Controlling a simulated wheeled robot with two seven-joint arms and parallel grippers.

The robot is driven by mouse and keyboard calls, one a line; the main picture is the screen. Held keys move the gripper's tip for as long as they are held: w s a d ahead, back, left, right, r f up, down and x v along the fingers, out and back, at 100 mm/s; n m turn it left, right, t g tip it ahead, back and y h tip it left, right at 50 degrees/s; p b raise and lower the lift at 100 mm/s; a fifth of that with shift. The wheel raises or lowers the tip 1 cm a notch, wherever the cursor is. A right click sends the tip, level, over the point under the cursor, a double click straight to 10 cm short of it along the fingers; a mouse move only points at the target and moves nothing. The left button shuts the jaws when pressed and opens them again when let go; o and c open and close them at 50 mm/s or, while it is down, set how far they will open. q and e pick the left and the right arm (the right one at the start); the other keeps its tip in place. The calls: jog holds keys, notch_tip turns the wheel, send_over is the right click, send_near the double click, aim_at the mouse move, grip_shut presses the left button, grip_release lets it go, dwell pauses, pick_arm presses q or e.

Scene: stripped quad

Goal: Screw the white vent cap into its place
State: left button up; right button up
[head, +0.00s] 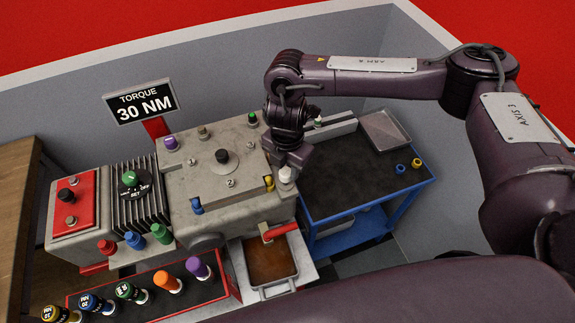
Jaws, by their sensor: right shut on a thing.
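The white vent cap (286,174) is at the right corner of the grey machine housing (240,208), just under the jaws of my right gripper (289,164). My right gripper points down from above and is shut on the cap. The cap looks upright. Whether it sits in a hole or hovers just above the housing cannot be told, as its lower end is too small to make out. My left gripper is not in view.
Coloured caps and a black knob (222,156) stand on the housing. A red-handled valve (278,232) is over a brown drip tray (270,262). A blue cart (365,205) with a mostly clear dark top stands right. Several coloured bottles (168,283) line the front left.

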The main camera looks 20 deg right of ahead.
aim_at(288, 170)
dwell(0.3)
jog(key=shift+f+b, duration=0.75)
jog(key=shift+f, duration=0.45)
jog(key=o, duration=1.1)
jog(key=shift+r, duration=3.9)
